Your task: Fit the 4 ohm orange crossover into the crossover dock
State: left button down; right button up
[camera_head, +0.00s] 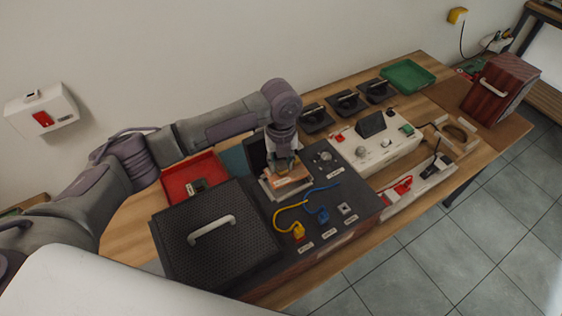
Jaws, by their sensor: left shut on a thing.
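My left gripper (285,163) reaches in from the left and points down over the dark hifi unit. It is shut on an orange crossover (285,182), which sits at a pale metal frame, seemingly the crossover dock (270,192), on the unit's top. The gripper hides part of the crossover, and I cannot tell whether it is fully seated or just above the frame. The 4 ohm marking is too small to read. My right gripper is not in view.
A black perforated cover with a handle (212,229) is left of the dock. Yellow (298,231) and blue (322,214) plugs with cables lie near it. A red tray (190,172), a white device (378,148) and a green tray (408,75) stand on the wooden table.

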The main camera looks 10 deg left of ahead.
pick_arm(q)
jog(key=shift+f, duration=0.15)
jog(key=shift+f+b, duration=0.4)
jog(key=shift+f, duration=0.2)
jog(key=shift+f+b, duration=0.45)
jog(key=shift+f, duration=0.45)
jog(key=c, duration=0.7)
grip_release()
jog(key=shift+r, duration=0.25)
notch_tip(320, 180, up, 12)
jog(key=shift+f, duration=0.2)
